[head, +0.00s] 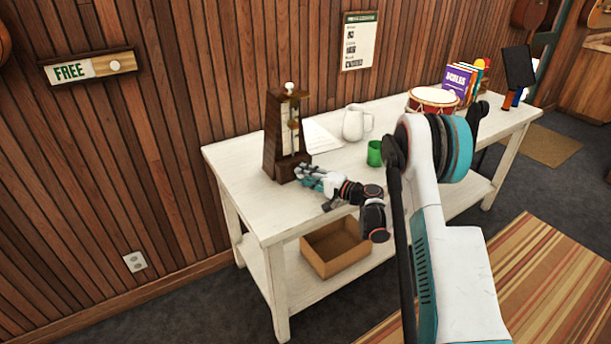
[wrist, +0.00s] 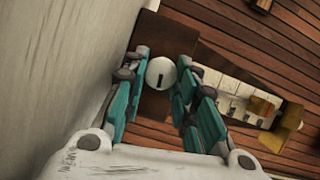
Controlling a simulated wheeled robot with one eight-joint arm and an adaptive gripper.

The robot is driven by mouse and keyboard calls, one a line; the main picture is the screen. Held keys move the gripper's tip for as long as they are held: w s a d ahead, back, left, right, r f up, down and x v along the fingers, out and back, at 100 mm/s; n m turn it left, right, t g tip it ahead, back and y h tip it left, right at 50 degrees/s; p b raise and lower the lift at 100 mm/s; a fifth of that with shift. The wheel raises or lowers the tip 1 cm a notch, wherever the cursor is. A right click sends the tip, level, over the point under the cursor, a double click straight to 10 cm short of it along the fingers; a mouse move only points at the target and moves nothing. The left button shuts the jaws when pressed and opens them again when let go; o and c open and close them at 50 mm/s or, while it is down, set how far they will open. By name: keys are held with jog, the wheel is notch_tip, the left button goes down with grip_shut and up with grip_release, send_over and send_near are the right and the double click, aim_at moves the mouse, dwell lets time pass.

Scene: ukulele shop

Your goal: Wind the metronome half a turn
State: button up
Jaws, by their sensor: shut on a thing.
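A dark brown wooden metronome (head: 272,140) stands upright near the left end of the white table, with a pale scale panel on its front and a light knob on top. In the wrist view its panel (wrist: 235,90) lies to the right, with a tan weight on it. A round white knob (wrist: 161,72) with a dark mark sits against the brown body. My gripper (head: 304,174) is at the metronome's lower right side. In the wrist view my gripper (wrist: 162,80) has its teal fingers on both sides of the knob, shut on it. The fingers hide part of the metronome.
On the white table (head: 235,160) are a sheet of paper (head: 320,138), a white pitcher (head: 353,124), a green cup (head: 374,153) and a red drum (head: 433,100). Books (head: 460,82) stand further back. A cardboard box (head: 335,255) sits on the lower shelf. The slatted wall runs behind.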

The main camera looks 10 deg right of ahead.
jog(key=shift+m, duration=0.4)
jog(key=o, duration=1)
jog(key=shift+o, duration=0.2)
jog(key=v, duration=1.2)
jog(key=shift+d+f, duration=0.1)
jog(key=shift+f, duration=0.1)
